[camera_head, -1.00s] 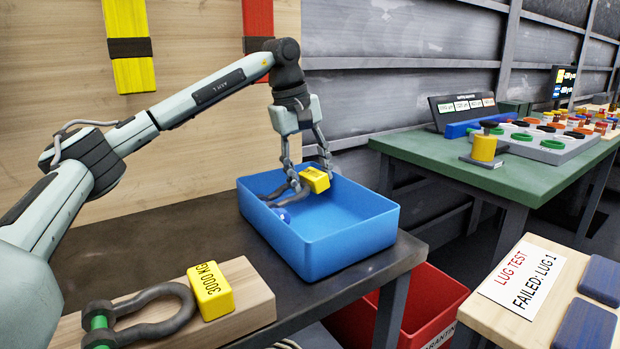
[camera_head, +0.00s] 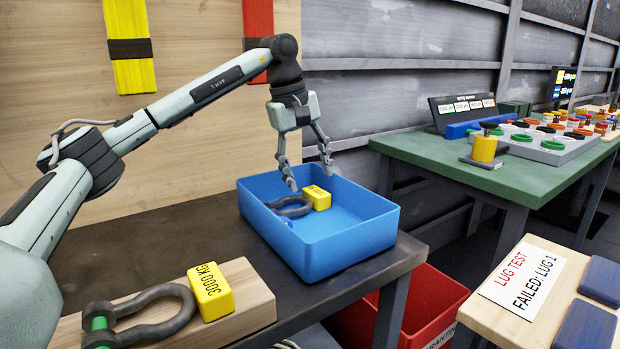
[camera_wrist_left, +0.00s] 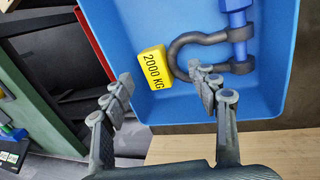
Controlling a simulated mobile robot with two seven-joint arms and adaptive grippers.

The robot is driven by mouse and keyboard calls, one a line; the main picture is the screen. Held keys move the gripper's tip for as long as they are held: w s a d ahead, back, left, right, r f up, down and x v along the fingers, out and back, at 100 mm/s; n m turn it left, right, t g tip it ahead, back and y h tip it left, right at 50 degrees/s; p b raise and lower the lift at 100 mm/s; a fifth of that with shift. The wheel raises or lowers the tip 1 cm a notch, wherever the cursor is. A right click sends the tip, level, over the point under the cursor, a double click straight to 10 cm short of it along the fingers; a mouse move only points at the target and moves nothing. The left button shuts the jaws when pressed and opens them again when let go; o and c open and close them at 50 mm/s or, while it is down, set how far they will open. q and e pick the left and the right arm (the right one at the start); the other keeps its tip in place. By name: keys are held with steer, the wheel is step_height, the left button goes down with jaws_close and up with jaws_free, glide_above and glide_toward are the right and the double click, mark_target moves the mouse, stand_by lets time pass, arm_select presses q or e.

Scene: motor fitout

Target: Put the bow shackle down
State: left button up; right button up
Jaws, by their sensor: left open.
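A grey bow shackle (camera_head: 291,207) with a blue pin and a yellow 2000 KG block (camera_head: 318,197) lies in the blue bin (camera_head: 345,245). In the left wrist view the shackle (camera_wrist_left: 203,40) and its yellow block (camera_wrist_left: 155,68) rest on the bin floor. My left gripper (camera_head: 310,188) is open and empty, its fingers above the shackle and block. In the left wrist view its fingertips (camera_wrist_left: 160,88) are spread apart. My right gripper is not in view.
Another shackle (camera_head: 150,318) with a green pin and a 3000 KG block (camera_head: 210,291) lies on a wooden board at the front. A red bin (camera_head: 430,300) stands below the dark table (camera_head: 160,255). A green table (camera_head: 540,185) is at right.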

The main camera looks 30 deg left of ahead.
arm_select(q)
steer(key=v, duration=1)
steer(key=shift+r, duration=0.2)
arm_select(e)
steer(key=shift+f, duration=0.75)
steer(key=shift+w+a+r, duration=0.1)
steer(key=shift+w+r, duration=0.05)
